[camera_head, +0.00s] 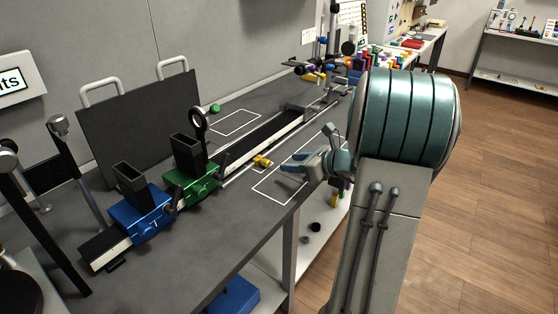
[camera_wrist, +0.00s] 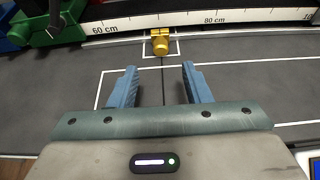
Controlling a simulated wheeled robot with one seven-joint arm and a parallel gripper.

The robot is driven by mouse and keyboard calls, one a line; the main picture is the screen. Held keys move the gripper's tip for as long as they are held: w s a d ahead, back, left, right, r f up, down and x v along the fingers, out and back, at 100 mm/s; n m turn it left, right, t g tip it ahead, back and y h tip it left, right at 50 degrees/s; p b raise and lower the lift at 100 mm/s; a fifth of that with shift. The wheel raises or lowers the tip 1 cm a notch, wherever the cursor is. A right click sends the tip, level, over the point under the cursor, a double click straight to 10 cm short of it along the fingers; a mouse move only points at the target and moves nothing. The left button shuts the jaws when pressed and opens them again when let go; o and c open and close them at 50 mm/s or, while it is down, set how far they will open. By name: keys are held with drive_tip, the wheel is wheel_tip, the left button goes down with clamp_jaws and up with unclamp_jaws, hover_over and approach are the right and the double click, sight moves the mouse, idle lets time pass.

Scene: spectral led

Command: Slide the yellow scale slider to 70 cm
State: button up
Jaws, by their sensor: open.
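The yellow scale slider (camera_head: 262,161) sits on the thin rail along the front of the long dark bench track (camera_head: 262,139). In the wrist view the slider (camera_wrist: 160,41) stands about midway between the 60 cm and 80 cm marks of the white scale (camera_wrist: 160,20); the scale's 70 cm label is not readable. My gripper (camera_head: 290,166) is near the slider, on its right in the head view. In the wrist view my gripper (camera_wrist: 159,72) is open and empty, its two blue fingers pointing at the slider but short of it.
A dark panel (camera_head: 140,120) stands behind. White outlines mark the otherwise clear tabletop (camera_wrist: 235,75) in front of the track.

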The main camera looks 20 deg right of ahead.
drive_tip(key=shift+v, duration=2.25)
